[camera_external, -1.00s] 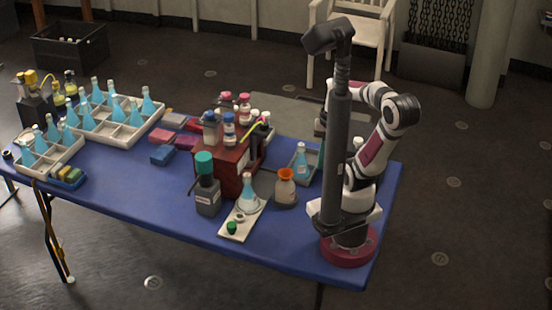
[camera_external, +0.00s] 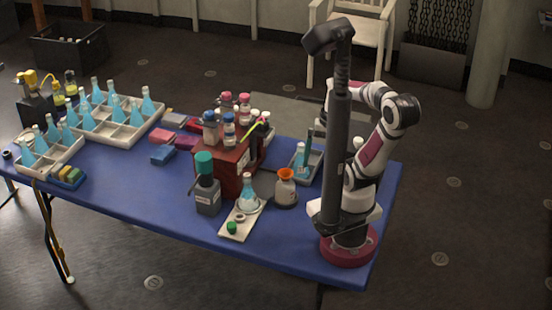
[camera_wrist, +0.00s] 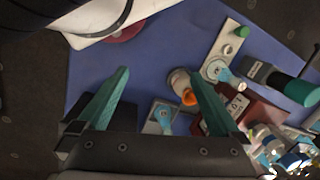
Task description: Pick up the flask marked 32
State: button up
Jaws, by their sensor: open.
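Several flasks with blue liquid are in view, but no number can be read, so I cannot tell which is marked 32. One flask (camera_external: 299,160) stands in a small grey tray (camera_external: 314,172) near my arm; in the wrist view this flask (camera_wrist: 165,113) is between my fingers, farther down. Another flask (camera_external: 248,192) stands on a white plate (camera_external: 233,233); it also shows in the wrist view (camera_wrist: 219,71). More flasks (camera_external: 117,108) stand in white divided trays at the left. My gripper (camera_wrist: 160,74) is open and empty, with teal fingers, above the table.
An orange-topped bottle (camera_external: 285,190) stands between the plate and the small tray. A dark post (camera_external: 336,150) partly hides my arm. Blue table (camera_external: 150,202) is clear at front left.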

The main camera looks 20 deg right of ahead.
jog(key=w+a+r+n, duration=0.1)
jog(key=w+a+n, duration=0.3)
jog(key=w+n, duration=0.2)
jog(key=n+h, duration=0.2)
jog(key=n, duration=0.9)
send_over(248, 193)
jog(key=f, duration=0.3)
jog(key=shift+w+d+f, duration=0.3)
jog(key=shift+w+f, duration=0.05)
jog(key=shift+f, duration=0.05)
jog(key=f, duration=0.9)
jog(key=w+f, duration=0.1)
jog(key=f, duration=0.4)
jog(key=shift+a, duration=0.1)
jog(key=shift+f, duration=0.5)
jog(key=c, duration=1)
